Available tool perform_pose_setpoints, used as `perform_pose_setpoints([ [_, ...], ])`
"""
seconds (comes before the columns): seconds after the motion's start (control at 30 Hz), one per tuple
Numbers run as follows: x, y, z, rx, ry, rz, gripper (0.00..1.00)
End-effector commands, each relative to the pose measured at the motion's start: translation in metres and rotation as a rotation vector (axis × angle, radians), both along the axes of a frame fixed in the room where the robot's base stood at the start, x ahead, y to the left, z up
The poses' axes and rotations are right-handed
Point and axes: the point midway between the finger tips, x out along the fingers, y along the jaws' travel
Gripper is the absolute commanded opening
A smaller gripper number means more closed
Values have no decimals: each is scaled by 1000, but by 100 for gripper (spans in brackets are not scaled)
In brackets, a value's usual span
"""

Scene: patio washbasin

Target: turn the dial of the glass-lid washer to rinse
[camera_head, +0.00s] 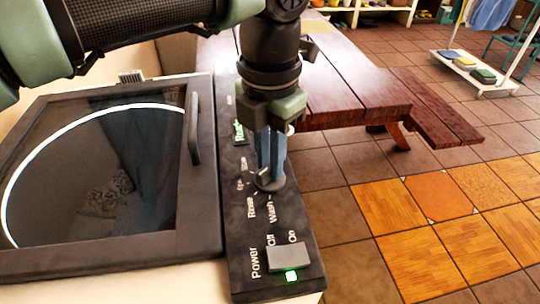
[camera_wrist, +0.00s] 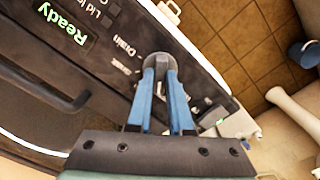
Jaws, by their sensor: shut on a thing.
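The glass-lid washer (camera_head: 205,215) fills the left of the head view, its dark round-windowed lid closed. Its dial (camera_head: 268,183) is a dark grey knob on the panel along the right side, with Rinse and Wash labels just in front of it. My gripper (camera_head: 270,178) points down at the dial, its blue fingers shut on the knob. In the wrist view my gripper (camera_wrist: 160,70) has its fingertips on both sides of the dial (camera_wrist: 160,60). The fingers partly cover the dial, and I cannot tell which label it points to.
A power switch (camera_head: 289,258) with a lit green light sits at the panel's near end. A green Ready display (camera_head: 239,131) is behind the dial. The lid handle (camera_head: 193,128) stands up left of the panel. A wooden picnic table (camera_head: 345,85) is beyond; tiled floor is open at right.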

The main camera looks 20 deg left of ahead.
Motion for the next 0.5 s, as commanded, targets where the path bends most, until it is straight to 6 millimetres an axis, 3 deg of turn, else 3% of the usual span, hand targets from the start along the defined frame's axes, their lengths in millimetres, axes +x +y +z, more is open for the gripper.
perform_pose_setpoints([
  [0.5, 0, 1, 0, 2, 2, 51, 0],
])
